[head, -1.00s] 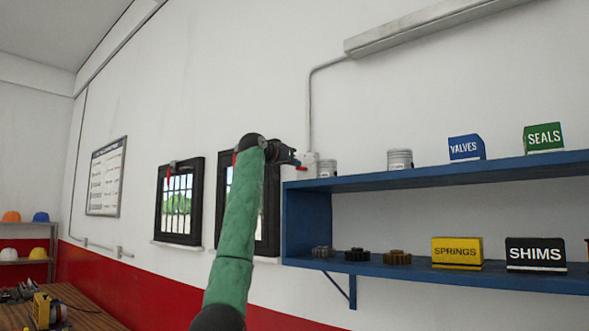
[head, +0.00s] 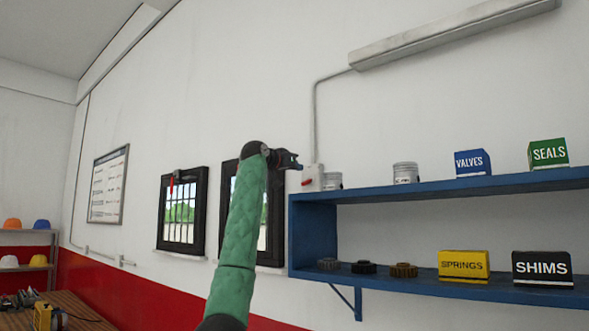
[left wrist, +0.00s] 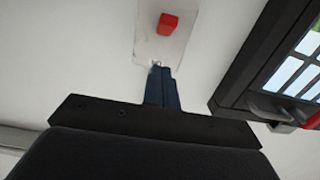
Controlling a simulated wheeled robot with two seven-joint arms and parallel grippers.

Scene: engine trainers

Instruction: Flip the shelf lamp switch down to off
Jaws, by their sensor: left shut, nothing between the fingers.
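The switch is a small pale box (head: 315,174) on the wall at the left end of the blue shelf, with a red lever (head: 307,182) on its front. In the left wrist view the red lever (left wrist: 168,23) stands out from a pale plate (left wrist: 150,42). Whether the lever is up or down I cannot tell. My left gripper (head: 298,164) is shut and empty, just left of and above the lever in the head view. Its closed fingertips (left wrist: 157,66) lie over the plate's edge, apart from the lever. The lamp (head: 455,32) is a long fixture high on the wall. My right gripper is out of view.
The blue shelf (head: 450,183) carries pistons, gears and labelled boxes right of the switch. A dark-framed window (left wrist: 255,80) is close beside my left gripper. A conduit (head: 315,115) runs from the lamp to the switch. The wall above is clear.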

